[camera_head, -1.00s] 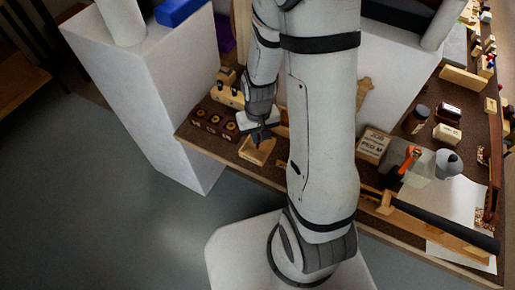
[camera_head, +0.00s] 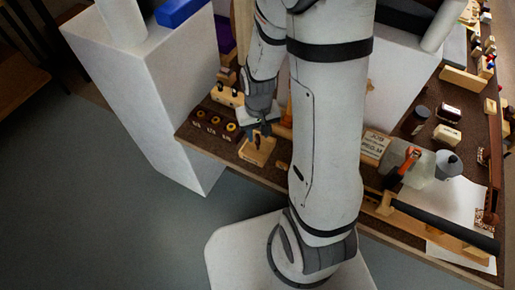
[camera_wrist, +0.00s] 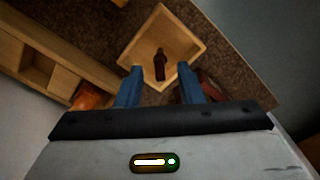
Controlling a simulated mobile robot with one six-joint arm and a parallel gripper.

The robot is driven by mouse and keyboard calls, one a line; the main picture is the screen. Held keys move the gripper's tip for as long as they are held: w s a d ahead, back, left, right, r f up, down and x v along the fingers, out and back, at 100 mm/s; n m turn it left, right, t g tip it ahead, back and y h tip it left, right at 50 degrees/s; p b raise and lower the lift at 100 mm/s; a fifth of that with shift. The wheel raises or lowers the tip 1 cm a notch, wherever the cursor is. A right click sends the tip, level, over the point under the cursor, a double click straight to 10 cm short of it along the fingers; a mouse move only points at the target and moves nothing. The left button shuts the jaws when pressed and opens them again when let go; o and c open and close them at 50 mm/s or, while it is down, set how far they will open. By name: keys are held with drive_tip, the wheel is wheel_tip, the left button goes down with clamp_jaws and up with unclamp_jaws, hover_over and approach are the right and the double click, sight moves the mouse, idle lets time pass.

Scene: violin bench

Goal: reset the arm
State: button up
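My gripper (camera_wrist: 160,68) is open and empty, its two blue fingers spread apart in the wrist view. Beyond the fingertips is a small square wooden tray (camera_wrist: 192,45) with a dark brown, peg-like piece (camera_wrist: 160,66) in it. The gap between fingers and piece is hard to judge. In the head view my gripper (camera_head: 264,128) is over the near left part of the bench, just above and behind the tray (camera_head: 256,155). The dark piece (camera_head: 257,141) shows there too.
A dark block with several ringed holes (camera_head: 213,125) lies left of the tray. A wooden compartment box (camera_wrist: 50,60) is close to the fingers in the wrist view. A labelled wooden box (camera_head: 375,144), an orange-handled tool (camera_head: 408,160) and a white sheet (camera_head: 455,215) are on the right.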

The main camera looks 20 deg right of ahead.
drive_tip(key=shift+r, duration=2.75)
drive_tip(key=shift+r, duration=0.3)
drive_tip(key=s+r+t, duration=0.2)
drive_tip(key=s+r, duration=0.8)
drive_tip(key=r, duration=0.4)
drive_tip(key=shift+d+t, duration=0.15)
drive_tip(key=shift+t, duration=0.15)
drive_tip(key=shift+w+r, duration=0.15)
